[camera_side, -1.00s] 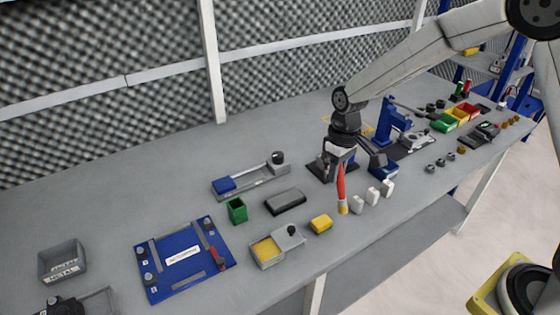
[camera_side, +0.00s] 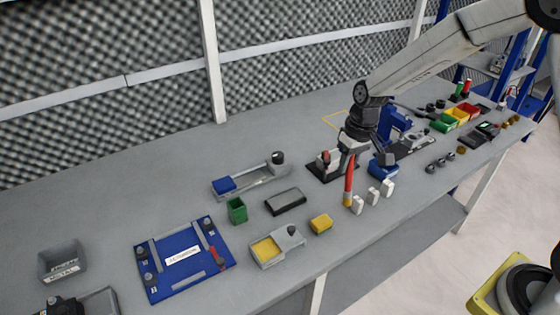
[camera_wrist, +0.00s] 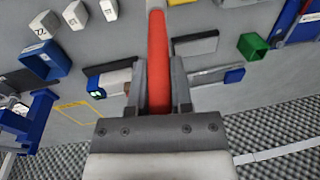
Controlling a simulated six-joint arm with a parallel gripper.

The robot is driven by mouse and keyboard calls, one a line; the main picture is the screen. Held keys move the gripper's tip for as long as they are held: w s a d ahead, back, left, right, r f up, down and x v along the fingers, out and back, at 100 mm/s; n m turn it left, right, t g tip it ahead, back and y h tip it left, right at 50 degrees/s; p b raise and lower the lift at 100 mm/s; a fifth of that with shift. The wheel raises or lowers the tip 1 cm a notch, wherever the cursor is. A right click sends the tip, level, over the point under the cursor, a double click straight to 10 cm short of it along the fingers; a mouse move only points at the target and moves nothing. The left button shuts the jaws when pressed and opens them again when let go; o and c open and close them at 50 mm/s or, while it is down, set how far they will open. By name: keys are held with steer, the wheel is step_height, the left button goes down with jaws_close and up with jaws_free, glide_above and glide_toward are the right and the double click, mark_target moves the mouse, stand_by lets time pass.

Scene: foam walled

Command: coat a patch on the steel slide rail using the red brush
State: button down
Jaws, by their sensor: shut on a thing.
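The red brush (camera_side: 349,176) hangs upright, bristle end down, from my gripper (camera_side: 350,152). Its tan-yellow tip is over the bench near small white blocks; I cannot tell its exact height. In the wrist view my gripper (camera_wrist: 157,80) is shut on the red handle (camera_wrist: 158,50), between two grey fingers. What looks like the steel slide rail (camera_side: 262,178) lies on the bench left of my gripper, with a blue block at its left end and a dark knob at its right. It also shows partly in the wrist view (camera_wrist: 206,77), right of the brush, clear of it.
White blocks (camera_side: 373,196) stand close to the brush. A dark base plate with a clamp-like fixture (camera_side: 326,163) is just left of my gripper; blue fixtures stand behind and right. A black slab (camera_side: 285,202), green bin (camera_side: 237,211), yellow block (camera_side: 321,223) and yellow-filled tray (camera_side: 267,250) lie left.

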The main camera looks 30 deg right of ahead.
steer(key=w+a+r+t+y, duration=0.1)
steer(key=w+a+r, duration=0.1)
steer(key=w+a, duration=0.3)
steer(key=w+a+r+t+y, duration=0.1)
steer(key=w+a+r+t, duration=0.1)
steer(key=w+a, duration=0.3)
steer(key=w+r, duration=0.1)
steer(key=w, duration=0.1)
steer(key=shift+w+a+r+m, duration=0.3)
steer(key=shift+a+m, duration=0.1)
steer(key=shift+f, duration=0.2)
steer(key=shift+f, duration=2.35)
steer(key=shift+f, duration=3.15)
steer(key=shift+d+f, duration=0.55)
steer(key=shift+d, duration=4.6)
steer(key=shift+a, duration=5.2)
step_height(320, 180, up, 8)
steer(key=shift+r, duration=0.15)
